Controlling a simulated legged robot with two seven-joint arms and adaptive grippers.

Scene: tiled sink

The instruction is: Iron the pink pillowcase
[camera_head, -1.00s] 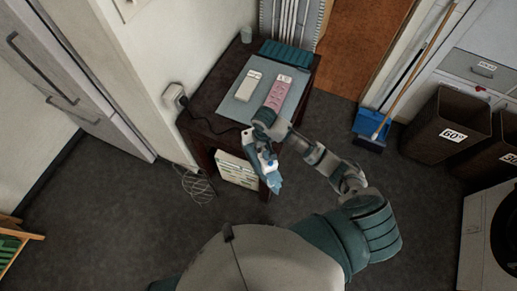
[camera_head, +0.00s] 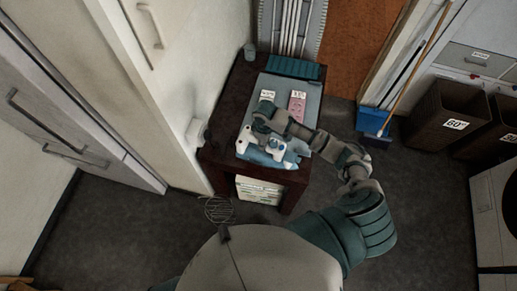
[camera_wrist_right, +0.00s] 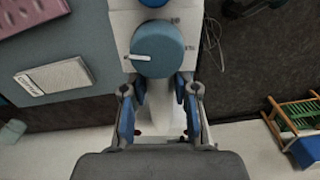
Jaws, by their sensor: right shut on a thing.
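The pink pillowcase (camera_head: 297,104) lies flat on the grey-blue ironing pad (camera_head: 309,88). It also shows at the top left of the right wrist view (camera_wrist_right: 48,18). The white and blue iron (camera_head: 262,148) is at the near end of the table, apart from the pink pillowcase. My right gripper (camera_wrist_right: 159,112) is shut on the iron, with its fingers on either side of the handle below the blue dial (camera_wrist_right: 157,48). Whether the iron touches the pad is unclear. My left gripper is out of view.
The dark table (camera_head: 228,95) stands against the wall, with a cup (camera_head: 249,51) and teal rack (camera_head: 293,67) at its far end. A broom with a blue dustpan (camera_head: 373,121) and brown bins (camera_head: 458,112) stand right. The floor in front is open.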

